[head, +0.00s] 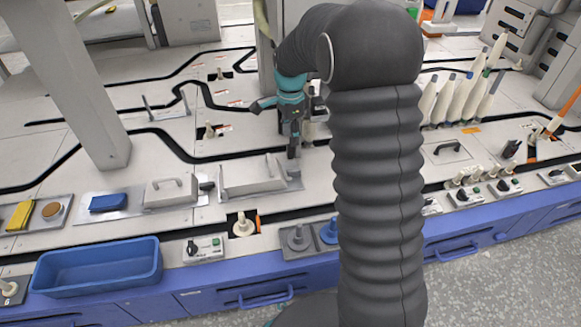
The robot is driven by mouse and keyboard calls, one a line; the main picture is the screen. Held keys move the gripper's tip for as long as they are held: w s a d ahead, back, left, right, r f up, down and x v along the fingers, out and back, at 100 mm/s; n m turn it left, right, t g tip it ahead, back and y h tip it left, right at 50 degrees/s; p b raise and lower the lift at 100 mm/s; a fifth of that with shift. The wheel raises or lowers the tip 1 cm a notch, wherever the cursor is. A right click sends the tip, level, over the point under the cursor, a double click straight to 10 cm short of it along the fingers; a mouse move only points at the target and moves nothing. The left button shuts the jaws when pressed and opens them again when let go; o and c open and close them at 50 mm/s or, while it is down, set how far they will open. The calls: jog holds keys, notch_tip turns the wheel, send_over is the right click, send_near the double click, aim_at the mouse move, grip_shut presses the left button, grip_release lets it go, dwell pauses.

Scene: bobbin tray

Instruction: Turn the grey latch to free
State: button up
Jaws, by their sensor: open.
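My gripper (292,152) points down at the centre, with its dark fingers just above the right end of a pale long housing with an upright handle (250,176). A small grey piece (294,170) at that end, right under the fingertips, looks like the grey latch. It is small and partly covered by the fingers, so its turn position cannot be told. I cannot tell whether the fingers touch it. The gripper is open, and nothing shows between its fingers.
A pale handled box (170,190) stands left of the housing, with a dark knob (207,186) between them. White bobbins (460,98) stand right of my arm.

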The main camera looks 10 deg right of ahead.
aim_at(290, 170)
notch_tip(290, 170, down, 14)
jog(key=shift+s+r+m+b, duration=0.1)
jog(key=shift+s+m+b, duration=0.05)
jog(key=shift+m+b, duration=1.05)
grip_shut()
